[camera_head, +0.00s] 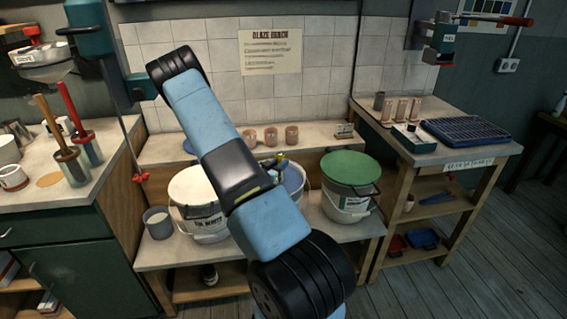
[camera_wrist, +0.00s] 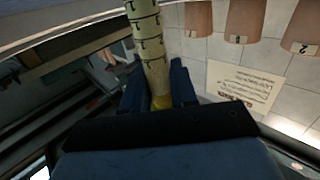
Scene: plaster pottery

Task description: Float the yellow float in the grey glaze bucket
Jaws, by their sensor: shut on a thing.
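My gripper (camera_wrist: 160,92) is shut on the yellow float (camera_wrist: 148,38), a pale yellow rod with black marks. Its deeper yellow end sits between the blue fingers in the wrist view. In the head view my arm hides most of the gripper; a small yellow bit shows beside the arm, above the middle bucket (camera_head: 293,179). That bucket has a white wall and a blue-grey top, and is mostly hidden behind my arm. Its label is hidden, so I cannot tell surely that it is the grey glaze bucket. I cannot tell the float's height above it.
A cream-topped bucket (camera_head: 197,186) stands left of the middle bucket, a green-topped bucket (camera_head: 349,170) right. A small grey pot (camera_head: 158,223) is at the bench's left. Several clay cups (camera_head: 270,135) line the shelf behind. A blue rack (camera_head: 462,130) lies on the right table.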

